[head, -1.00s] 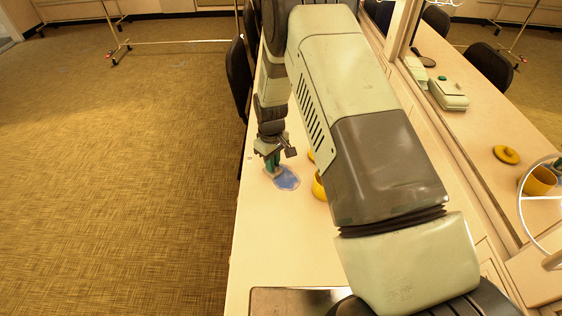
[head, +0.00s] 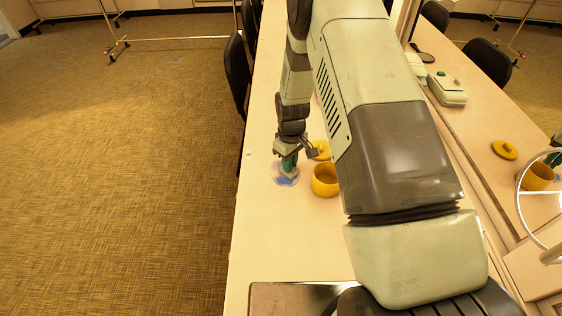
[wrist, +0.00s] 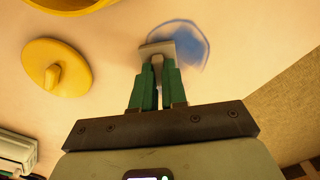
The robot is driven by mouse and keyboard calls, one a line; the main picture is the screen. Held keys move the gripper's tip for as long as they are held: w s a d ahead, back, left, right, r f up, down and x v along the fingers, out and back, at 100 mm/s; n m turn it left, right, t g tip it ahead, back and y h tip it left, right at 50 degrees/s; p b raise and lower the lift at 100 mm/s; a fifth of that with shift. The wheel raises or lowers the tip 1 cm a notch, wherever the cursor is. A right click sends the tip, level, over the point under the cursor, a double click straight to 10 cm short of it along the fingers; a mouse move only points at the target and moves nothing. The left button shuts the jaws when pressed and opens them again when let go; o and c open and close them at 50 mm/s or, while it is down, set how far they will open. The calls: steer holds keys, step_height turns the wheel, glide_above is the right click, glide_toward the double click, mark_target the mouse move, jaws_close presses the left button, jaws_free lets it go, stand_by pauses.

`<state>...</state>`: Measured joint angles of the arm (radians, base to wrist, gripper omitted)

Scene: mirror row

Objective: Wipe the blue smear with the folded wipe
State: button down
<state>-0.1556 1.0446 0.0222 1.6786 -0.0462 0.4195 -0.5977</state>
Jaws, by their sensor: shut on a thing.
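The blue smear (head: 288,181) lies on the pale counter near its left edge, and it also shows in the wrist view (wrist: 190,42). It has a darker blue part and a thin blue outline around a paler area. My gripper (head: 288,164), with green fingers, points down over the smear. In the wrist view my gripper (wrist: 157,75) is shut on the folded wipe (wrist: 156,48), a small pale pad at the fingertips. The wipe overlaps the left part of the smear in that view. Whether it presses on the counter I cannot tell for sure.
A yellow pot (head: 325,181) stands open just right of my gripper. Its yellow knobbed lid (wrist: 57,67) lies beside it. A mirror (head: 480,130) along the right side reflects the counter. Dark chairs (head: 237,70) stand at the left edge. The counter in front is clear.

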steer(key=d, duration=0.3)
steer(key=shift+d, duration=0.15)
steer(key=shift+s+d, duration=0.15)
steer(key=shift+d, duration=0.05)
steer(key=shift+s+a, duration=0.15)
steer(key=shift+s, duration=0.55)
steer(key=shift+a, duration=5)
steer(key=shift+s, duration=0.75)
steer(key=shift+d, duration=5)
steer(key=shift+d+r, duration=0.1)
steer(key=shift+r, duration=0.05)
step_height(320, 180, up, 8)
